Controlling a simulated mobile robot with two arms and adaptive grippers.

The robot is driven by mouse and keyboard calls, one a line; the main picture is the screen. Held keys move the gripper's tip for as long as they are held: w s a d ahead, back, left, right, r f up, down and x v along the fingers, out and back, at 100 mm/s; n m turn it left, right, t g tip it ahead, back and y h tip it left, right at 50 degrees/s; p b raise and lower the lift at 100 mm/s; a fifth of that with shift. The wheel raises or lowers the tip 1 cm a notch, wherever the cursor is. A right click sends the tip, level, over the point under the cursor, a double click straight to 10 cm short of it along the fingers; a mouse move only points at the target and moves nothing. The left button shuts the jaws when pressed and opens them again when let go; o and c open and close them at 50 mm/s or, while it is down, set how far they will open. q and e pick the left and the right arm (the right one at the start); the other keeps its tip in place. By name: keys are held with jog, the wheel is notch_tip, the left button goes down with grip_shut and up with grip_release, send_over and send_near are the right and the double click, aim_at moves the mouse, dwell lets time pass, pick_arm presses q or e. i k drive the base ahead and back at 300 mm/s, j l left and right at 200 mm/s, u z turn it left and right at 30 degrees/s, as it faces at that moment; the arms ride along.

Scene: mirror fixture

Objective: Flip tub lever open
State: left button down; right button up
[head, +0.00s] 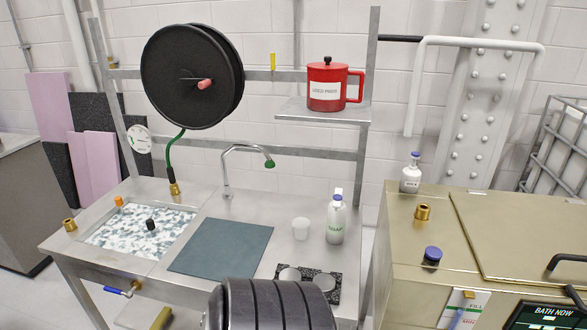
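A sunken tub (103,238) with speckled white and grey-blue contents sits in the left end of the steel bench. A blue-handled lever (116,291) on a brass valve shows at the bench's front edge, below the tub. The lever lies roughly sideways, its blue end to the left; I cannot tell whether the valve is open. An orange knob (118,201) and a black knob (150,225) show at the tub. Neither gripper is in view. A dark ribbed cylinder, seemingly part of my arm, covers the bench's front at bottom centre.
A black hose reel (190,75) and a shelf with a red jug (326,86) are above.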

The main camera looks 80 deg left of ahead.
aim_at(116, 291)
jog(key=k+u, duration=0.1)
jog(key=u, duration=0.25)
jog(key=k+j+u, duration=0.1)
jog(key=u, duration=0.25)
jog(key=k+j+u, duration=0.1)
jog(key=u, duration=0.2)
